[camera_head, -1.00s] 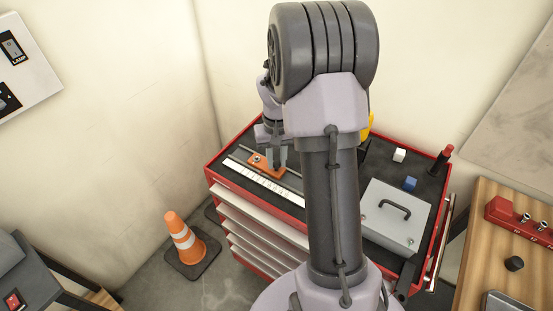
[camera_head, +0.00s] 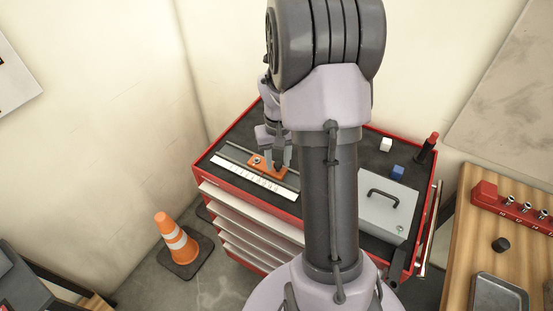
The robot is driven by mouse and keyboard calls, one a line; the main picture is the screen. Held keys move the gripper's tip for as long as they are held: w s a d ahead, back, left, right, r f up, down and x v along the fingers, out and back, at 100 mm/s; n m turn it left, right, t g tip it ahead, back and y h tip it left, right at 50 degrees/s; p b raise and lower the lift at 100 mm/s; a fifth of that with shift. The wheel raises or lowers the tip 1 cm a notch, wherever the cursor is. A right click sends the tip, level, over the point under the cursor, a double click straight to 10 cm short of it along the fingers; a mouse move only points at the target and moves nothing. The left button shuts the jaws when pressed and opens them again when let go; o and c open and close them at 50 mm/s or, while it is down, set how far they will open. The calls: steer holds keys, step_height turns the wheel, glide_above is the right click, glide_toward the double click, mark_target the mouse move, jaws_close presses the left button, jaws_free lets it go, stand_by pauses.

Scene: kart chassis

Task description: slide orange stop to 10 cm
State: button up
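The orange stop (camera_head: 256,162) sits on a dark rail (camera_head: 235,152) on top of the red tool cabinet. A white ruler scale (camera_head: 246,182) with small marks runs along the rail's near side; its numbers are too small to read. My gripper (camera_head: 275,164) points down at the right part of the stop, its fingers at or just above it. Whether the fingers are closed on the stop cannot be made out. My arm hides the right end of the rail.
A grey case with a handle (camera_head: 388,208), a blue cube (camera_head: 397,173), a white cube (camera_head: 386,145) and a red-topped dark cylinder (camera_head: 428,146) are on the cabinet's right side. A traffic cone (camera_head: 175,238) stands on the floor at left. A wooden bench (camera_head: 457,260) is at right.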

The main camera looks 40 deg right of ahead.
steer(key=shift+o, duration=0.3)
steer(key=shift+r, duration=0.1)
step_height(320, 180, up, 17)
steer(key=p, duration=0.6)
steer(key=shift+r, duration=0.1)
